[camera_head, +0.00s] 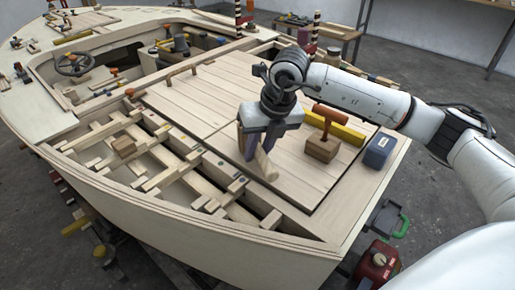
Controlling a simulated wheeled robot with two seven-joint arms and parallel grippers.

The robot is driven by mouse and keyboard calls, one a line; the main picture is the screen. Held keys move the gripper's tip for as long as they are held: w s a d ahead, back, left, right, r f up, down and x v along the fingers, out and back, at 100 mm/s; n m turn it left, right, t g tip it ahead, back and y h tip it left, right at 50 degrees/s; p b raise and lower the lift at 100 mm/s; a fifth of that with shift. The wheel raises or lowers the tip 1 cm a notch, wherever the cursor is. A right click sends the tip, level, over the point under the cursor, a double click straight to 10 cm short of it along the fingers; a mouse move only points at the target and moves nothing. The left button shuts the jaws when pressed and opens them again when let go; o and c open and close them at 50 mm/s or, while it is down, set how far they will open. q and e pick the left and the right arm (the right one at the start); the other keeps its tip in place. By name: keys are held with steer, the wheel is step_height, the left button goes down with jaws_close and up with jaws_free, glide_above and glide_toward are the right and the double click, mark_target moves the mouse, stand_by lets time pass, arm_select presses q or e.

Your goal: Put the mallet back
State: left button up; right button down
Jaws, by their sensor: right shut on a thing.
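My right gripper (257,142) reaches in from the right and points down over the slatted deck panel (210,95). It is shut on a pale wooden piece (267,166), which I take to be the mallet. Its rounded lower end shows at or just above the panel near its front edge; I cannot tell if it touches. The fingers hide the rest of it. My left gripper is not in view.
A yellow bar (345,134) lies behind the block, and a blue-grey box (380,150) stands near the deck's right edge. Open framing with a loose wood block (124,146) lies to the left. A red can (376,265) stands on the floor.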

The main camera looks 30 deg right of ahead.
steer(key=shift+f, duration=0.1)
stand_by(0.5)
steer(key=c, duration=1.5)
jaws_free()
steer(key=shift+o, duration=0.2)
steer(key=shift+f, duration=0.1)
steer(key=v, duration=1)
steer(key=shift+r, duration=0.3)
steer(key=shift+s+f, duration=0.1)
